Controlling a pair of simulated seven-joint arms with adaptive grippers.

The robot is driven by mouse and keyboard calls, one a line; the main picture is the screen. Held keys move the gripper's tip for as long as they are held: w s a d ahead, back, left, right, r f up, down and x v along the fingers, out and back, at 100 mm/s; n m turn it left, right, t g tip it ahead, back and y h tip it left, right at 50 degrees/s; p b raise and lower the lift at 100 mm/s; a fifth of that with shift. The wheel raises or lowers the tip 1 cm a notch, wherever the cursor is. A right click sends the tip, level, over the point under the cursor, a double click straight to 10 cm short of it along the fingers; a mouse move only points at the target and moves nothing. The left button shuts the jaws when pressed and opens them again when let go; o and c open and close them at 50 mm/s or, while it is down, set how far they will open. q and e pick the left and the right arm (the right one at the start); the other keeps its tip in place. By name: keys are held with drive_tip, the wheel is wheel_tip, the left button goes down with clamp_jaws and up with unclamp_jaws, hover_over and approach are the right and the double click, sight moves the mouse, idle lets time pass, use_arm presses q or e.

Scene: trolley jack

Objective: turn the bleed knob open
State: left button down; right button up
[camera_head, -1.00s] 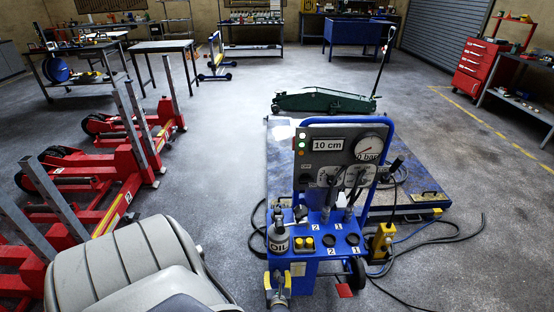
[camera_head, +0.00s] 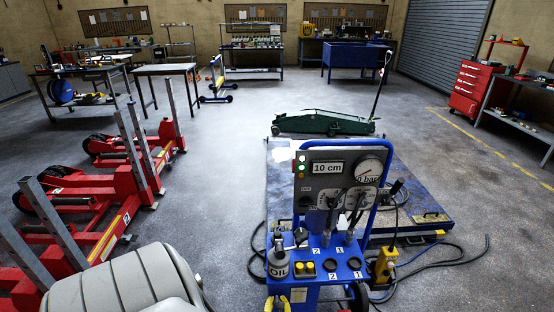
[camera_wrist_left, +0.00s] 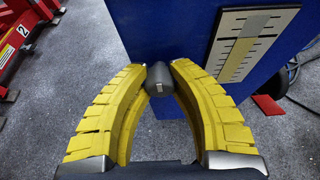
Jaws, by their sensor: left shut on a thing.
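The bleed knob (camera_wrist_left: 159,75) is a dark grey rounded knob with a small pale mark, on the blue face of the pump cart (camera_wrist_left: 175,30). In the left wrist view my left gripper (camera_wrist_left: 160,84) has its yellow fingers closed on the knob, one on each side. In the head view the cart (camera_head: 345,272) stands at lower centre, and my left gripper (camera_head: 284,303) shows only as a bit of yellow at the bottom edge. The knob is hidden there. My right gripper is in neither view.
The cart carries an oil bottle (camera_head: 278,262), a gauge panel (camera_head: 325,185) reading 10 cm, and levers. A pale scale strip (camera_wrist_left: 247,45) is beside the knob. Hoses lie on the floor at right. Red lift columns (camera_head: 130,190) stand at left. A green trolley jack (camera_head: 322,122) is behind.

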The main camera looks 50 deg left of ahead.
use_arm(q)
drive_tip(key=shift+w+d+m+g+y, duration=0.1)
drive_tip(key=shift+m+g+y, duration=0.3)
drive_tip(key=shift+m, duration=0.3)
drive_tip(key=shift+m+g+y, duration=0.7)
drive_tip(key=shift+m, duration=0.8)
drive_tip(key=c, duration=1)
unclamp_jaws()
drive_tip(key=shift+c, duration=0.2)
drive_tip(key=v, duration=0.7)
drive_tip(key=shift+d, duration=0.25)
